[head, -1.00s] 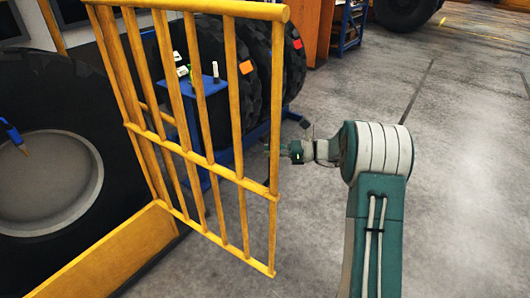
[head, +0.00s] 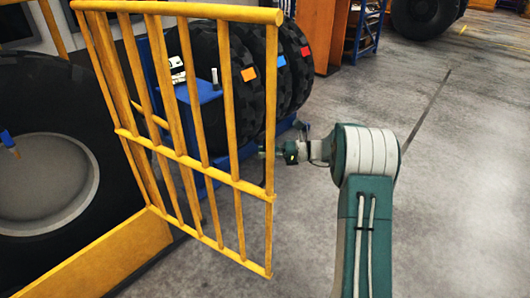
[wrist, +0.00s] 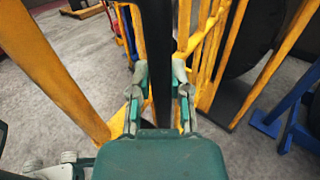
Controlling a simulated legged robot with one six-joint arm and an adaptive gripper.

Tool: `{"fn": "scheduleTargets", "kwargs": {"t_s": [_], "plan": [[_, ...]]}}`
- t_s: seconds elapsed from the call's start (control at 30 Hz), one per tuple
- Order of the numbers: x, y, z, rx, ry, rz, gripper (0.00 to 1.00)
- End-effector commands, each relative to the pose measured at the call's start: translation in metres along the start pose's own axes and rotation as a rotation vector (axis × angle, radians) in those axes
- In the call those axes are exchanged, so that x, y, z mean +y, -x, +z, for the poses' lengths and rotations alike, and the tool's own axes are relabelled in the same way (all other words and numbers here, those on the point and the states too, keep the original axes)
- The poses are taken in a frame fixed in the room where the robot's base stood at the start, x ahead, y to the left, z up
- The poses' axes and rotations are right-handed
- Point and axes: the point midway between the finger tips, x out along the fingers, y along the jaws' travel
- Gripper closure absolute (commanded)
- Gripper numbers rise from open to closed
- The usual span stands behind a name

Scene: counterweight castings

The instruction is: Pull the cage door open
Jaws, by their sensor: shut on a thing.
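The yellow barred cage door (head: 195,170) stands swung out from the yellow frame at left, its free edge toward my arm. My gripper (head: 272,153) is at the free edge, about mid-height, partly hidden behind the door's end bar. In the wrist view, my gripper (wrist: 159,85) has its two fingers on either side of a dark upright handle (wrist: 157,50), shut on it. Yellow door bars (wrist: 207,55) show just to the right of the handle.
A large tyre (head: 50,160) stands behind the door at left. More tyres (head: 245,95) with coloured tags stand on a blue rack behind the bars. The grey floor (head: 455,190) to the right of my arm is clear.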

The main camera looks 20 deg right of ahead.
Motion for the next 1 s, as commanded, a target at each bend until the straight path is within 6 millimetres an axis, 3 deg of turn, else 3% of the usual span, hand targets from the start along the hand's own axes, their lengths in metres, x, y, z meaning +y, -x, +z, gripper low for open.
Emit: {"fn": "scheduleTargets", "kwargs": {"t_s": [0.17,0.2,0.23,0.27,0.67,0.77,1.0], "plan": [[0.0,0.001,-0.001,0.003,-0.002,0.0,1.0],[0.0,0.001,-0.001,0.003,-0.002,0.0,0.58],[0.0,0.001,-0.001,0.003,-0.002,0.0,0.45],[0.0,0.001,-0.001,0.003,-0.002,0.0,0.41],[0.0,0.003,0.0,0.001,0.0,0.0,0.41],[-0.001,0.013,-0.001,0.002,0.0,-0.001,0.41],[-0.002,0.062,-0.002,0.001,0.0,-0.004,0.41]]}}
